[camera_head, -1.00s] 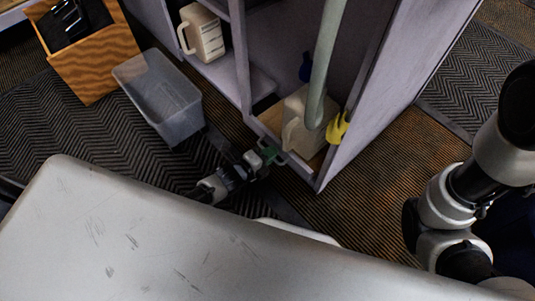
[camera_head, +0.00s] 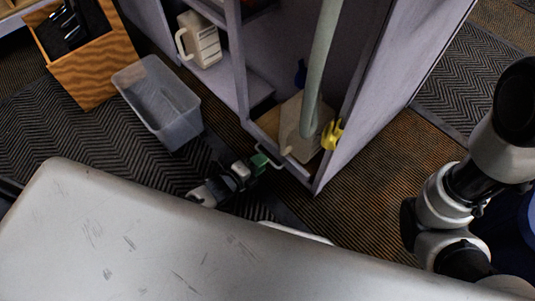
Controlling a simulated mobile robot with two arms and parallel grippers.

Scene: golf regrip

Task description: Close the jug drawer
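The jug drawer (camera_head: 268,122) is at the bottom of the grey-purple cabinet's right bay, with a tan wooden inside and a pale handle (camera_head: 291,173) on its front. A cream jug (camera_head: 302,128) stands in it, partly hidden by a thick grey-green hose. How far the drawer stands out is hard to tell from above. My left gripper (camera_head: 264,161), with green at its tip, is low in front of the drawer, close to the left end of the handle. Its finger gap is too small to see. My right arm shows at the right edge, but its gripper is out of view.
A yellow item (camera_head: 332,134) is at the cabinet's right side wall. Another jug (camera_head: 199,40) stands on the left shelf. A clear grey bin (camera_head: 158,101) and a wooden box (camera_head: 92,62) stand on the floor left of the cabinet.

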